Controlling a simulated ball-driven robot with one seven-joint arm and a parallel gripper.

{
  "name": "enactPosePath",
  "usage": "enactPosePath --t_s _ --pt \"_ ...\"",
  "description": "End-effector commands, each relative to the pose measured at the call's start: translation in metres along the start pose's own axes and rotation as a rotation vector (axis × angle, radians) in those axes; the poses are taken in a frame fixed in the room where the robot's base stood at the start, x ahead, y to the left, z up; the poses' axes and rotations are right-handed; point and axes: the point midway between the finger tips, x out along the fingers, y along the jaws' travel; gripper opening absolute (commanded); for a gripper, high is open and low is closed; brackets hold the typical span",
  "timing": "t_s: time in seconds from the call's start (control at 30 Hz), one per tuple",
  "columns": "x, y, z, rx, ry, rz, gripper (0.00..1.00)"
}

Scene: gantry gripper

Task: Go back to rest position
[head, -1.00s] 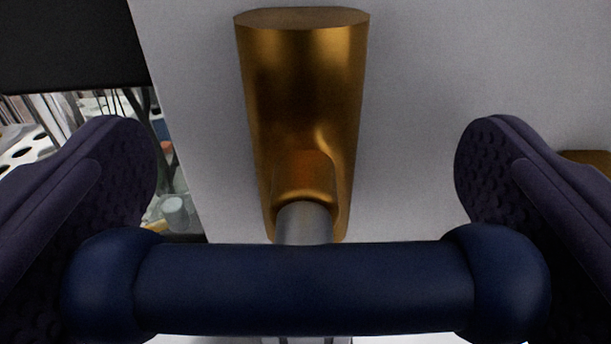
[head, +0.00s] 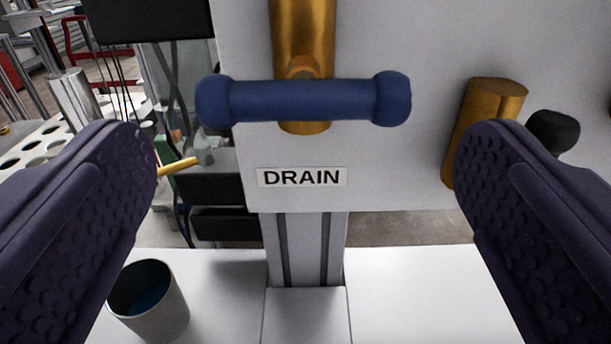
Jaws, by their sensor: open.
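My gripper (head: 305,195) is open and empty, with a dark, textured finger on each side of the head view. Beyond and between the fingers is a blue T-shaped valve handle (head: 300,100), lying level and apart from both fingers. It sits in front of a brass valve body (head: 303,30) on a pale grey panel (head: 400,160). A label reading DRAIN (head: 302,177) is on the panel below the handle.
A second brass valve (head: 490,110) with a black knob (head: 553,132) is at right, partly behind the right finger. A grey cup (head: 165,315) with a blue inside stands on the white surface (head: 420,290) at lower left. A perforated white rack (head: 40,145) is at far left.

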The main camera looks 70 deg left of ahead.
Motion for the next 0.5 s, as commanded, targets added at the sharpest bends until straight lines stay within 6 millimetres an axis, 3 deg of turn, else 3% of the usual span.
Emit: enactPosePath --t_s 0.17,0.27,0.37,0.47,0.5 --pt "0.000 0.003 0.000 -0.006 -0.009 0.007 1.00" --pt "-0.001 0.026 0.003 -0.055 -0.086 0.067 1.00" --pt "-0.010 0.081 -0.008 -0.151 -0.241 0.222 1.00" --pt "-0.037 0.147 -0.056 -0.240 -0.393 0.459 1.00" --pt "-0.052 0.167 -0.084 -0.259 -0.434 0.558 1.00"
